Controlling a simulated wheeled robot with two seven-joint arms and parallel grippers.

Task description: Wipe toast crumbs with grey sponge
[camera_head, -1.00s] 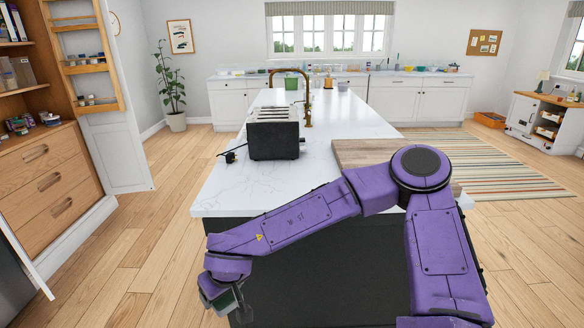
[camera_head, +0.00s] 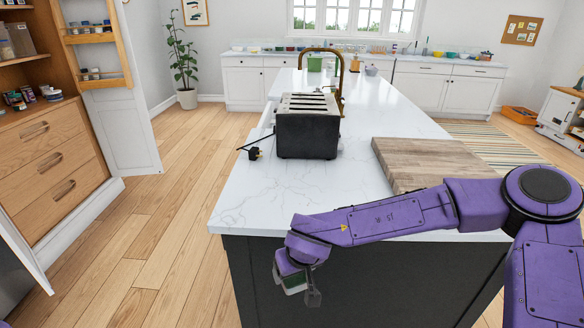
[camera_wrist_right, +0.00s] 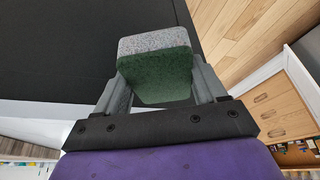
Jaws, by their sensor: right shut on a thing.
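My right gripper (camera_head: 300,284) hangs low in front of the island's dark front panel, below the counter edge. In the right wrist view the gripper (camera_wrist_right: 160,85) is shut on the sponge (camera_wrist_right: 155,45), which has a speckled grey layer and a dark green layer. A small part of the sponge (camera_head: 294,287) shows in the head view. The black and silver toaster (camera_head: 308,126) stands on the white marble island top (camera_head: 290,195), with its cord and plug to its left. I cannot make out crumbs on the marble. My left gripper is not in view.
A wooden board (camera_head: 425,162) lies on the island right of the toaster. A brass tap (camera_head: 338,75) and a green container (camera_head: 314,64) stand further back. The marble in front of the toaster is clear. An open door (camera_head: 120,100) and wooden drawers (camera_head: 48,165) are at the left.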

